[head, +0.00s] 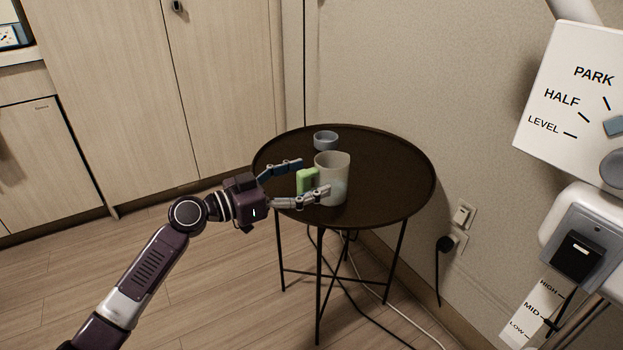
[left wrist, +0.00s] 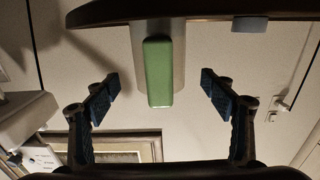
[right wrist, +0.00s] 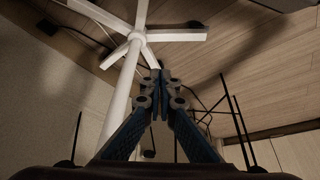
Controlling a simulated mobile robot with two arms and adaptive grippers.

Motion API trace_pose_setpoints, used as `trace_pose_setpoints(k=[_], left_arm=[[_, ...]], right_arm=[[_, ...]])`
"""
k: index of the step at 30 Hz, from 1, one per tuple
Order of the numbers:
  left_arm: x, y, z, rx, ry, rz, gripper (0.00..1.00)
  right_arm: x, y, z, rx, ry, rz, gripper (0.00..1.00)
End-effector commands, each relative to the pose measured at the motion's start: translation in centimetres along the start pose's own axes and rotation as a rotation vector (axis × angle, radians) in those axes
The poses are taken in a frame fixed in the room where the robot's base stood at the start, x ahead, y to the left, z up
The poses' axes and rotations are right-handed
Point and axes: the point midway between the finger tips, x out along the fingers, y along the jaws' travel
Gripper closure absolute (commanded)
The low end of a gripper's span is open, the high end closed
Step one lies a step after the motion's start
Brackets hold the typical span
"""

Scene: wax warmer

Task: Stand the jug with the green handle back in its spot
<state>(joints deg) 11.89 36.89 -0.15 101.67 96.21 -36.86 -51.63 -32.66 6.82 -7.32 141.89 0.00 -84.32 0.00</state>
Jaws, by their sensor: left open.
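The jug (head: 334,172) is a pale, translucent cup standing upright on the round dark table (head: 395,180), with its green handle (head: 306,182) facing my left gripper (head: 307,178). That gripper is open, with one finger on either side of the handle. In the left wrist view the picture is upside down. The green handle (left wrist: 159,72) shows between the spread fingers (left wrist: 160,85), with a clear gap on both sides. My right gripper (right wrist: 160,75) shows only in the right wrist view, its fingertips together and nothing seen between them.
The table's right half is bare. At the right are a sign marked PARK, HALF, LEVEL (head: 572,90) and a device (head: 585,250) above a HIGH, MID, LOW label (head: 537,312). Cables run on the floor beneath the table.

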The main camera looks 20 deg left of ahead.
Motion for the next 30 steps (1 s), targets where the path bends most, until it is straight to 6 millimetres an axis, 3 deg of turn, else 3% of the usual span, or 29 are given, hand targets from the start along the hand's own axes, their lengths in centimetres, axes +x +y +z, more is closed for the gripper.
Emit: trace_pose_setpoints(k=[18, 30], left_arm=[[-2.5, 0.0, 0.1, 0.001, -0.001, 0.000, 0.23], [-2.8, 0.0, 0.0, 0.001, 0.000, 0.001, 0.23]], right_arm=[[1.3, -0.1, 0.6, 0.000, 0.000, 0.000, 1.00], [1.4, -0.1, 0.6, 0.000, 0.000, 0.000, 1.00]])
